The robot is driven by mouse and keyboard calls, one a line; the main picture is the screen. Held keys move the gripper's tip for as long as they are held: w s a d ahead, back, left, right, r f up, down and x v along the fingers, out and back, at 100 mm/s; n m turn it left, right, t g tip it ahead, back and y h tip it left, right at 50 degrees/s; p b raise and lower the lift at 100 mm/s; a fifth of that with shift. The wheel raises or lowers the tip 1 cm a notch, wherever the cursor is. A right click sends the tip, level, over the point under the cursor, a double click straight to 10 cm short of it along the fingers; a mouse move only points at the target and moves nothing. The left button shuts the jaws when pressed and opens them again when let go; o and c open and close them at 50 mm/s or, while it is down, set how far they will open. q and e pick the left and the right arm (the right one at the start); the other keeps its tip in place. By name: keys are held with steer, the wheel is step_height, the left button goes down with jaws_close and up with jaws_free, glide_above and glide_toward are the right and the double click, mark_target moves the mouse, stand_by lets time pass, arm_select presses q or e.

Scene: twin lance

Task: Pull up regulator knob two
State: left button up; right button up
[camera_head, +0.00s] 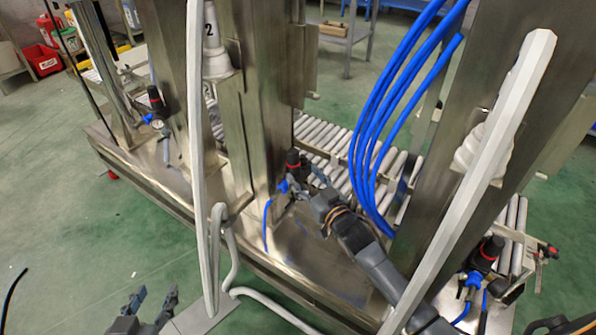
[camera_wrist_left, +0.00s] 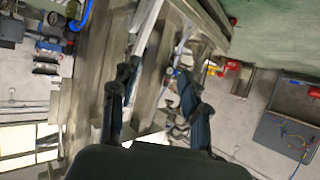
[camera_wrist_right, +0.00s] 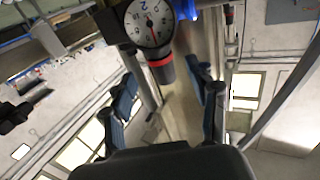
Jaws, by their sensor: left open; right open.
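A regulator with a black knob and red ring (camera_head: 294,163) stands at the foot of the middle steel column. My right gripper (camera_head: 304,182) is beside it, fingers open and pointing at it. In the right wrist view its knob, with the red ring (camera_wrist_right: 163,70), hangs below a round gauge (camera_wrist_right: 148,22) and lies between the open fingers, seemingly apart from both. My left gripper (camera_head: 155,292) is open and empty over the floor at bottom left, far from the regulators. Similar regulators stand at far left (camera_head: 155,98) and at lower right (camera_head: 491,249).
Blue hoses (camera_head: 372,140) hang right of the right gripper. A roller conveyor (camera_head: 322,133) runs behind. Green floor (camera_head: 60,220) at left is clear.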

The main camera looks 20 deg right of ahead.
mark_target(297, 167)
steer(key=w, duration=0.3)
steer(key=shift+w+a+b, duration=0.1)
steer(key=shift+a+b, duration=0.2)
steer(key=shift+b, duration=0.1)
steer(key=shift+w+a, duration=0.1)
steer(key=shift+w, duration=0.3)
arm_select(q)
steer(key=r+t, duration=0.1)
steer(key=w+d+r+t, duration=0.1)
steer(key=r, duration=0.1)
steer(key=w+r+t+h, duration=0.1)
steer(key=r, duration=0.1)
steer(key=shift+w+d, duration=0.1)
steer(key=shift+d, duration=0.05)
arm_select(e)
jaws_close()
